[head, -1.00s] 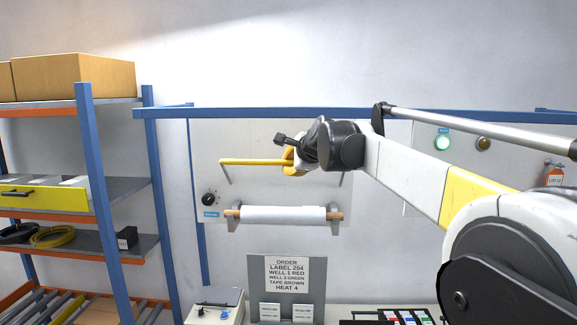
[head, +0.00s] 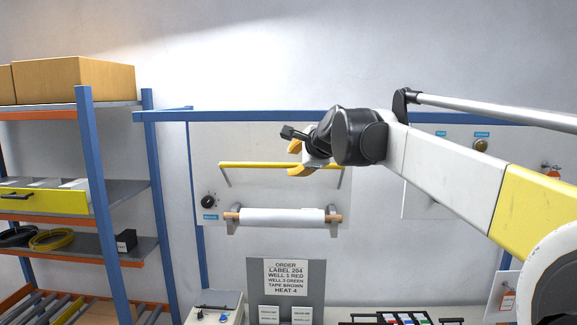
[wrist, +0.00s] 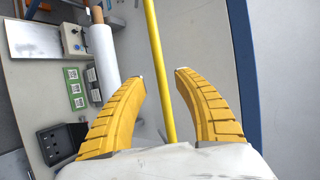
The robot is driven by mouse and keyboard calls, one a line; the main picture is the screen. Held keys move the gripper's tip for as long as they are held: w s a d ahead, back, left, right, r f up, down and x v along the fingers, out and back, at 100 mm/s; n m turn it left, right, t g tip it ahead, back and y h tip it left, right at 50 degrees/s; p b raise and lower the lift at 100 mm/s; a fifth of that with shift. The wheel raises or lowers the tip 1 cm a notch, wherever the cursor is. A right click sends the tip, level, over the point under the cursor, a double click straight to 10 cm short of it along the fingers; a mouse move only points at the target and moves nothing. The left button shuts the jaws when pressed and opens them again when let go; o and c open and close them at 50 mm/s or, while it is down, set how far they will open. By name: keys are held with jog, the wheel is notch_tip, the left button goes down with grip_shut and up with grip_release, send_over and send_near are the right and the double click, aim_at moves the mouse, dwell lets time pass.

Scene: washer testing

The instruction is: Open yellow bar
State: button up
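The yellow bar (head: 245,164) runs level across the front of a pale wall panel, held by thin brackets at its ends. My gripper (head: 295,158) is at the right half of the bar, with one orange-yellow finger above it and one below it. In the wrist view the two fingers are spread apart, and the yellow bar (wrist: 154,45) passes between the fingertips (wrist: 160,75). A gap shows on both sides of the bar, and neither finger visibly touches it. My wrist hides part of the bar's right end in the head view.
A white roll (head: 280,215) on a wooden rod hangs below the bar. A black knob (head: 208,201) is at the panel's lower left. A blue frame rail (head: 230,115) crosses above. A shelf with a cardboard box (head: 75,80) stands left. An order sign (head: 286,277) stands below.

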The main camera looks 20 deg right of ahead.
jog(key=v, duration=0.6)
jog(key=s+a+f+n+g+b, duration=0.1)
jog(key=s+f+n+b, duration=0.5)
jog(key=f, duration=1.9)
jog(key=s+a+f+n+g+h+b, duration=0.1)
jog(key=s+f+n+g+b, duration=0.2)
jog(key=s+f+b, duration=1.3)
jog(key=s+a+f+n+g+b, duration=0.2)
jog(key=s+f+n+b, duration=0.7)
jog(key=f+b, duration=1.2)
notch_tip(320, 180, down, 14)
jog(key=s, duration=0.3)
jog(key=shift+f+n+h, duration=0.25)
jog(key=shift+n+h, duration=0.05)
jog(key=shift+n, duration=0.1)
